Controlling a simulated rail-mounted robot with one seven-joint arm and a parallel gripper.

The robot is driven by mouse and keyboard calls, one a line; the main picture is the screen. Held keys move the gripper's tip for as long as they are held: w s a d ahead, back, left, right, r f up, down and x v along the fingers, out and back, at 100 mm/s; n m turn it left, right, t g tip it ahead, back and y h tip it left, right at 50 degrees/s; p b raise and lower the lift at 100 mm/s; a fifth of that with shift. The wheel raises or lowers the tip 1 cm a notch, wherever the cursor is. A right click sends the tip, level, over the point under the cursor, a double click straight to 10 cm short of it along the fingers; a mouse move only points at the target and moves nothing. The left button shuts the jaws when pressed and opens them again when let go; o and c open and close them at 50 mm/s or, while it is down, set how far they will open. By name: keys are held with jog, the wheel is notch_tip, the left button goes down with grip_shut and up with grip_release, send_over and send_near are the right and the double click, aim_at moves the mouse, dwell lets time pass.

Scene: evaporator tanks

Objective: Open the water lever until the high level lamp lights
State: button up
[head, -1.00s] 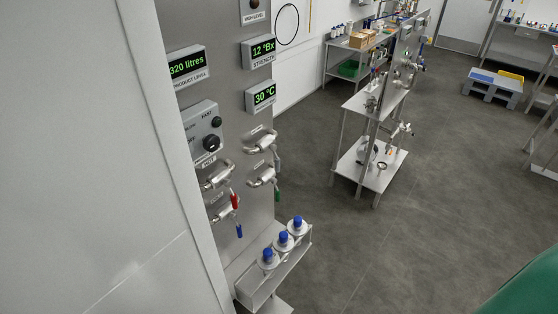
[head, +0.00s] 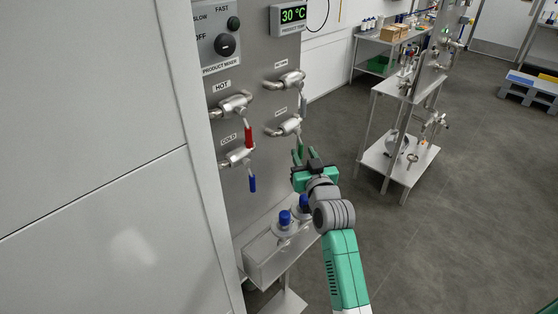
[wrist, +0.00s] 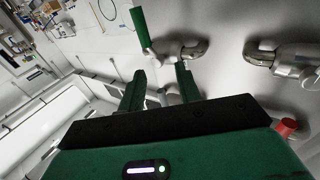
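Four pipe valves stand on the grey panel, labelled HOT (head: 235,105), COLD (head: 238,156) and two at right whose labels are too small to read, so I cannot tell which is water. The lower right valve (head: 288,127) has a green lever (head: 300,151) hanging down, partly hidden by my gripper. In the wrist view this green lever (wrist: 139,27) lies just beyond the fingertips. My gripper (head: 303,158) is beside the lever's lower end. In the wrist view my gripper (wrist: 160,78) is open, with nothing held between its fingers. The high level lamp is out of view.
The red lever (head: 248,137) and blue lever (head: 252,183) hang at left. The upper right valve (head: 285,81) sits above. Blue-capped bottles (head: 285,218) stand in a metal tray (head: 262,262) below. Open floor (head: 440,240) lies at right.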

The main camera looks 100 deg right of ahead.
aim_at(302, 148)
jog(key=shift+y, duration=0.3)
jog(key=d+f, duration=0.1)
jog(key=d, duration=0.1)
jog(key=s+d, duration=0.1)
jog(key=d, duration=0.2)
jog(key=d+f, duration=0.1)
jog(key=d, duration=0.2)
jog(key=shift+s+f+b, duration=0.3)
jog(key=shift+s, duration=0.05)
jog(key=shift+a, duration=0.1)
grip_shut()
